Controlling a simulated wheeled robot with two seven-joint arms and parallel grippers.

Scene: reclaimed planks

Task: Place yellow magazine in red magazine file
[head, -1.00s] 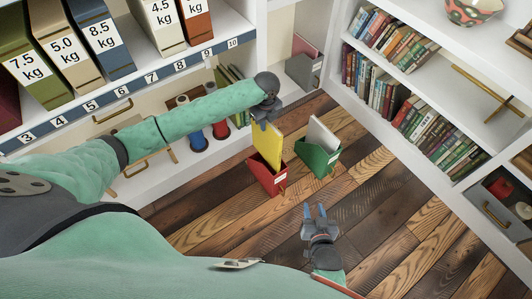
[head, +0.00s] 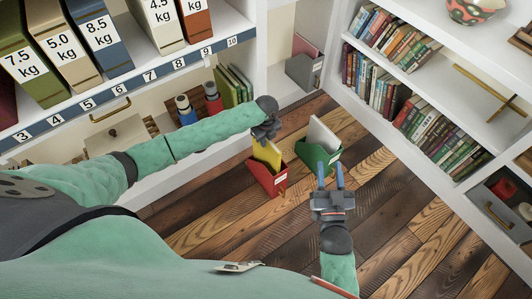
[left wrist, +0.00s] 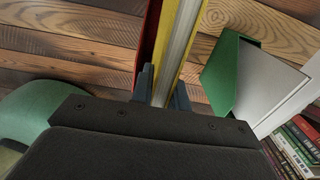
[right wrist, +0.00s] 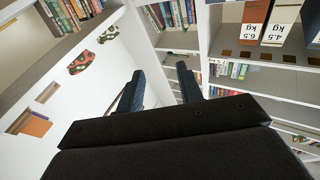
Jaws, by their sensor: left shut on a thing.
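The red magazine file (head: 267,183) stands on the wooden floor. The yellow magazine (head: 267,153) is upright in it, its lower part hidden by the file's walls and its top sticking out. My left gripper (head: 265,138) is at the magazine's top edge. In the left wrist view the magazine (left wrist: 182,45) runs between the left gripper's fingers (left wrist: 160,85), with the red file (left wrist: 148,40) beside it. My right gripper (head: 329,178) is open and empty, raised in front of the green file; its fingers also show apart in the right wrist view (right wrist: 161,92).
A green magazine file (head: 318,163) holding a white magazine (head: 323,134) stands just right of the red one. Shelves with books (head: 435,128) line the right, and a white shelf unit with numbered labels (head: 150,78) is at the left. Floor in front is clear.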

